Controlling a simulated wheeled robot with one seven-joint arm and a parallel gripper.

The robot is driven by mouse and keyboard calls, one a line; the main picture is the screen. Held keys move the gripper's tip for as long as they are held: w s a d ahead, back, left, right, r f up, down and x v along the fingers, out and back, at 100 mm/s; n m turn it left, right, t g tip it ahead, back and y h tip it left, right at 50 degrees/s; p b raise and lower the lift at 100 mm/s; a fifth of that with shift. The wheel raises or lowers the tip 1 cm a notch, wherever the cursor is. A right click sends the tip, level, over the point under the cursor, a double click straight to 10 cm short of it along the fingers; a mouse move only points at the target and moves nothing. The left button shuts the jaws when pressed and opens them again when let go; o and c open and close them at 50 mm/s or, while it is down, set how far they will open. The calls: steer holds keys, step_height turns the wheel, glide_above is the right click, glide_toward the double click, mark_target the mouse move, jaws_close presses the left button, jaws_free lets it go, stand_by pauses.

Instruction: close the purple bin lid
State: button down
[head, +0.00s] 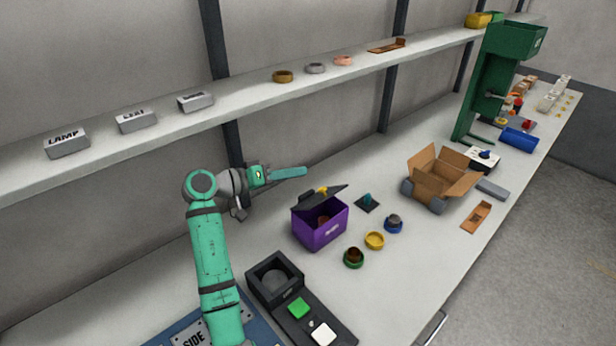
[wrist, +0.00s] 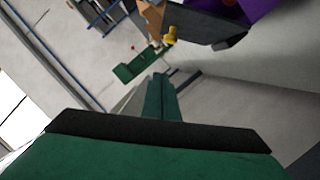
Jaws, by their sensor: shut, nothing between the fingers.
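The purple bin (head: 321,228) stands on the bench in the head view, with a dark lid (head: 318,199) that is partly raised and tilted. A yellow knob (head: 322,190) sits on the lid. Something brownish shows inside the bin. My gripper (head: 305,172) is shut and empty, above and behind the bin, a little left of the lid's raised edge. In the wrist view, the dark lid (wrist: 205,27) with its yellow knob (wrist: 171,35) shows at the top, and part of the purple bin (wrist: 262,10) shows beside it. The gripper appears apart from the lid.
A black device (head: 300,305) with green and white buttons stands in front of the bin. Several rings, including a yellow one (head: 374,240), lie right of it. An open cardboard box (head: 440,180) stands farther right. A shelf (head: 240,95) runs along the wall behind.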

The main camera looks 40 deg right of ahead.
steer(key=s+v, duration=0.1)
steer(key=v, duration=0.5)
steer(key=w+d+f+n+t+y, duration=0.25)
steer(key=d+t+y, duration=0.45)
steer(key=d, duration=0.7)
steer(key=s+r+n+t+y, duration=0.3)
steer(key=s+r+n+y, duration=0.55)
steer(key=s, duration=0.25)
glide_above(326, 189)
steer(key=w, duration=0.2)
step_height(326, 189, down, 6)
steer(key=shift+s+f+y, duration=0.25)
steer(key=shift+s+f, duration=0.05)
steer(key=shift+f, duration=0.3)
steer(key=shift+s+f+y, duration=0.2)
steer(key=shift+s+f, duration=0.05)
steer(key=shift+f, duration=0.35)
steer(key=shift+s+f, duration=0.4)
steer(key=shift+f, duration=0.3)
